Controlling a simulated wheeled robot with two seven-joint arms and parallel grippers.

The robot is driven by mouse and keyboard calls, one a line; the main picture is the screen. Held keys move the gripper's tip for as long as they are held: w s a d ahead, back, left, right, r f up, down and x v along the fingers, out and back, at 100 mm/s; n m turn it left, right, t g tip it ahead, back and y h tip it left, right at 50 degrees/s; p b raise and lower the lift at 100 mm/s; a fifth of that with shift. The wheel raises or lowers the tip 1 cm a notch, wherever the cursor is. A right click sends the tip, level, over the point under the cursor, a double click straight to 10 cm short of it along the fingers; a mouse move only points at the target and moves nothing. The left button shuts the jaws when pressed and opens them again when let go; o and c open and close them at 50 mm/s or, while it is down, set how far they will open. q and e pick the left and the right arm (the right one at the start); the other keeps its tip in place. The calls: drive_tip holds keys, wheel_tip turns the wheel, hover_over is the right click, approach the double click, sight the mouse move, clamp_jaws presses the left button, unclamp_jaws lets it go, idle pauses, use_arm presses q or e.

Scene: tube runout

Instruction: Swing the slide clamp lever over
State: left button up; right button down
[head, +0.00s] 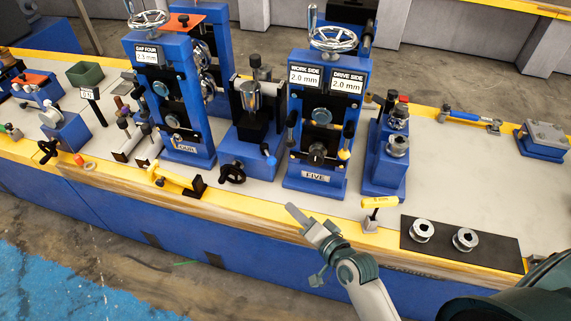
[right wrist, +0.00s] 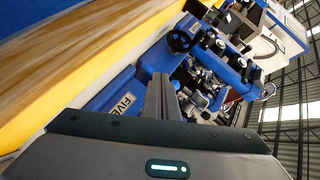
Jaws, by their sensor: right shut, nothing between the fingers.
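The blue stand labelled FIVE (head: 317,184) stands upright near the middle of the bench, with a chrome handwheel on top. A dark lever (head: 291,130) hangs at its left side and a lever with a yellow knob (head: 344,154) at its right side. A lever with a blue knob (head: 269,157) is on the blue slide unit (head: 243,150) to its left. I cannot tell which is the slide clamp lever. My right gripper (head: 300,216) is shut and empty in front of stand FIVE, apart from it. Its fingers (right wrist: 160,94) point toward that stand in the right wrist view. My left gripper is not in view.
A yellow-handled tool (head: 379,202) stands on the bench's front edge. Two metal rollers (head: 466,238) sit on a black mat (head: 500,251) at right. A blue unit (head: 385,165) stands right of FIVE; stand GAP FOUR (head: 190,148) is farther left. The right bench top is mostly clear.

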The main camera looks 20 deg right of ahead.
drive_tip(key=w+d+r+m+t+h, duration=0.1)
drive_tip(key=w+d+r+m+t, duration=0.2)
drive_tip(key=w+r+m, duration=0.1)
drive_tip(key=shift+d+m+h, duration=0.15)
drive_tip(key=shift+m+h, duration=0.15)
drive_tip(key=shift+m, duration=0.2)
drive_tip(key=shift+w, duration=0.2)
drive_tip(key=p, duration=0.2)
approach(268, 156)
drive_tip(key=w+d, duration=0.3)
drive_tip(key=w, duration=0.1)
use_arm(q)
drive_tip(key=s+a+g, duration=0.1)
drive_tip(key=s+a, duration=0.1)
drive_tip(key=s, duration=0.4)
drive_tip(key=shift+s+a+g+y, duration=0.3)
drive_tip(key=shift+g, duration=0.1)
use_arm(e)
drive_tip(key=shift+w+a+f, duration=0.2)
drive_tip(key=shift+w+f, duration=0.1)
drive_tip(key=shift+w, duration=0.3)
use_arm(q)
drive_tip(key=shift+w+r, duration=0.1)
